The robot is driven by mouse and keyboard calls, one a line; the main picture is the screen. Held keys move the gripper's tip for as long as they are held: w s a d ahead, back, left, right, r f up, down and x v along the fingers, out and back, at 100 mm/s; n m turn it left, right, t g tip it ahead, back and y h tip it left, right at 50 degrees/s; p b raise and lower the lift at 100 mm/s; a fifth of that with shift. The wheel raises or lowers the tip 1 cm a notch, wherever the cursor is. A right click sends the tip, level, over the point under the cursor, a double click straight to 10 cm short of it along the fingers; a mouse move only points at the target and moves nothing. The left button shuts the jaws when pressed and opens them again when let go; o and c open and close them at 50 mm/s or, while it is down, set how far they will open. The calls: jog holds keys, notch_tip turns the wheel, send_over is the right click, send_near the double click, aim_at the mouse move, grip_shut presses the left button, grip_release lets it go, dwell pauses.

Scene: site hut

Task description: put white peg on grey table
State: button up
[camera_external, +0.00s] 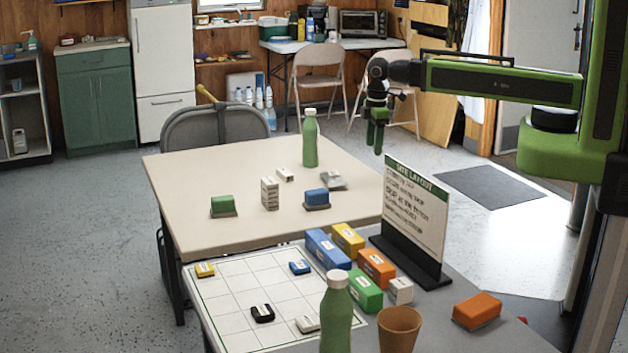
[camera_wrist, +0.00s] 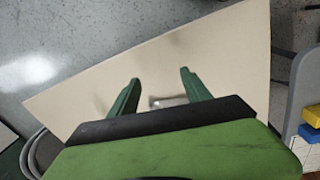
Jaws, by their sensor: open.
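My gripper (camera_external: 377,148) points down, open and empty, high near the right corner of the beige table (camera_external: 210,165). In the wrist view its two green fingers (camera_wrist: 158,85) are apart, with a small pale piece (camera_wrist: 168,102) seen below between them, partly hidden by the gripper body. Small white pieces are on the beige table: a short one (camera_external: 285,174) and a white-and-grey one (camera_external: 333,180). I cannot tell which is the white peg. The grey table (camera_external: 455,333) is in the foreground.
A green bottle (camera_external: 310,140), a white block stack (camera_external: 270,193), a green block (camera_external: 223,204) and a blue block (camera_external: 316,197) stand on the beige table. The grey table holds a grid sheet (camera_external: 235,318), a sign (camera_external: 415,210), coloured blocks, a bottle and a cup (camera_external: 399,330).

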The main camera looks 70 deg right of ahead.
jog(key=w+a+r+n+t+h, duration=0.2)
jog(key=w+n, duration=0.7)
jog(key=w+a+r+n+t+h, duration=0.1)
jog(key=w+a+r+n+h, duration=0.15)
jog(key=w+n, duration=0.65)
jog(key=w+a+n+p, duration=0.1)
jog(key=w+a, duration=0.2)
jog(key=a, duration=0.2)
jog(key=n+t+b, duration=0.1)
jog(key=b, duration=0.9)
send_near(286, 170)
jog(key=shift+w+a+f+y, duration=0.1)
jog(key=shift+f+y, duration=0.1)
jog(key=shift+f, duration=0.4)
jog(key=shift+w+f+y, duration=0.15)
jog(key=shift+f, duration=0.5)
jog(key=shift+w+d+f, duration=0.2)
jog(key=shift+d+f, duration=0.05)
jog(key=shift+r, duration=0.1)
jog(key=b+x, duration=0.4)
jog(key=x, duration=0.1)
jog(key=shift+b, duration=0.35)
